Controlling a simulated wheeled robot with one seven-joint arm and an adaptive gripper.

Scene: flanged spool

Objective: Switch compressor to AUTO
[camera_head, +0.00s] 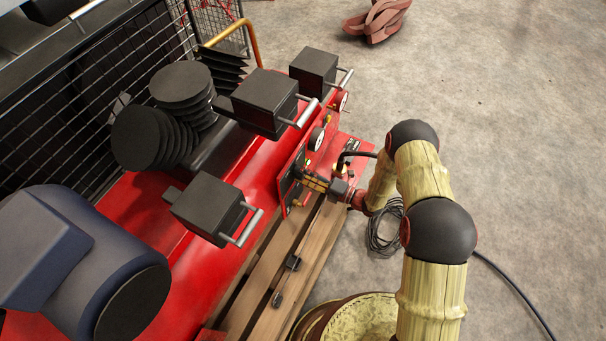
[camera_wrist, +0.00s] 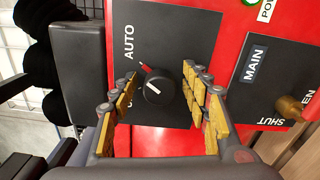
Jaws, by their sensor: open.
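The red compressor (camera_head: 265,175) fills the left and middle of the head view, with its control panel facing right. In the wrist view, the round black selector knob (camera_wrist: 158,92) with a white line sits on a dark plate (camera_wrist: 190,28). The AUTO label (camera_wrist: 129,42) is above left of it; a second label below is mostly hidden by a finger. A small red pointer (camera_wrist: 146,68) is at the knob's upper left, toward AUTO. My gripper (camera_wrist: 160,74) is open, its yellow-padded fingers on either side of the knob. In the head view my gripper (camera_head: 308,181) is at the panel.
A MAIN valve plate (camera_wrist: 256,62) with a brass part (camera_wrist: 290,106) lies right of the knob. Black boxes with metal handles (camera_head: 268,98) stand on the compressor. A wooden pallet (camera_head: 285,265) lies below, a coiled cable (camera_head: 383,233) beside it. The floor to the right is mostly clear.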

